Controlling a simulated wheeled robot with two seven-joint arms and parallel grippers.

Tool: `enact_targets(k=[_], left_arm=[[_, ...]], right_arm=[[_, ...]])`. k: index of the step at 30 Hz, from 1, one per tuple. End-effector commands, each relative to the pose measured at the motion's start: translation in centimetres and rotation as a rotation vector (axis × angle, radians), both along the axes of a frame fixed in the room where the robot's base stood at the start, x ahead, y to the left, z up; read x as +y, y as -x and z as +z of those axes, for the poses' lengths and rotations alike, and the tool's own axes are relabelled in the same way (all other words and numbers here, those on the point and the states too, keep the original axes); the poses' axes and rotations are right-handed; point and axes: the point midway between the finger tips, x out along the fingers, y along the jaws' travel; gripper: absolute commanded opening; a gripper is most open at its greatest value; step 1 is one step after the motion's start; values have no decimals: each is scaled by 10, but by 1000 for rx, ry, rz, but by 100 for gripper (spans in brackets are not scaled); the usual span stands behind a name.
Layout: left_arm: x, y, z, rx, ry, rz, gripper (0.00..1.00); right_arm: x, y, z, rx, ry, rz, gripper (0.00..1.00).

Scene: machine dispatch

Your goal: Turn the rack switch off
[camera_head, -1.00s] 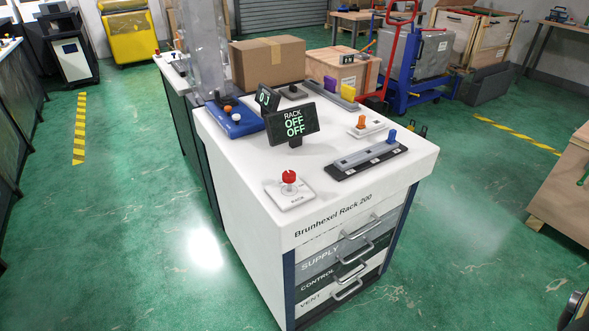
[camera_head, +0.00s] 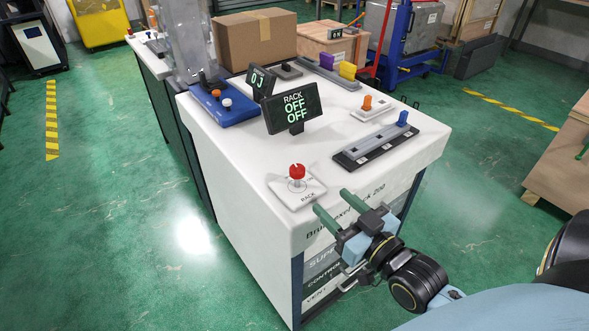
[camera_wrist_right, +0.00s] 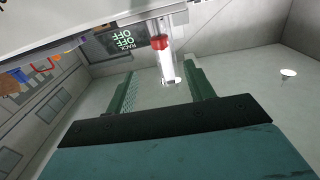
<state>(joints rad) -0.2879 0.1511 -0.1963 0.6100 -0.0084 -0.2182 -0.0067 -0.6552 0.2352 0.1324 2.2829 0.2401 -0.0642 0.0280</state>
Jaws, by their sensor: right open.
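The rack switch (camera_head: 297,172) is a red knob on a white plate marked RACK, at the front left corner of the white cabinet top (camera_head: 250,145). It also shows in the right wrist view (camera_wrist_right: 160,43), between and beyond the fingers. A black display (camera_head: 293,108) behind it reads RACK OFF OFF. My right gripper (camera_head: 335,206) is open and empty, with its two green fingers pointing toward the switch. It is in front of the switch, near the cabinet's front edge, and apart from it. In the wrist view its fingers (camera_wrist_right: 161,88) are spread. My left gripper is not seen.
A long slider panel with a blue handle (camera_head: 402,119) and a small plate with an orange switch (camera_head: 367,103) sit to the right. A blue control box (camera_head: 225,108) and a cardboard box (camera_head: 256,40) are farther back. Drawers with handles are below the top.

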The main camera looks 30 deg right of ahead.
Motion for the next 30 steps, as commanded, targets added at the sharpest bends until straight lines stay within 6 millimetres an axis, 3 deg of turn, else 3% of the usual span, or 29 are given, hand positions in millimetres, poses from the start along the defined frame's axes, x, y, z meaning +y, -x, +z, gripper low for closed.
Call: enact_targets(k=[7,21,30], left_arm=[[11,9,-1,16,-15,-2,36],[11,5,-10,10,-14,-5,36],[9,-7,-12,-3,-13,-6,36]], right_arm=[[1,-16,0,-3,1,-1,53],[5,-96,0,-3,0,-1,53],[7,-129,0,0,1,-1,53]])
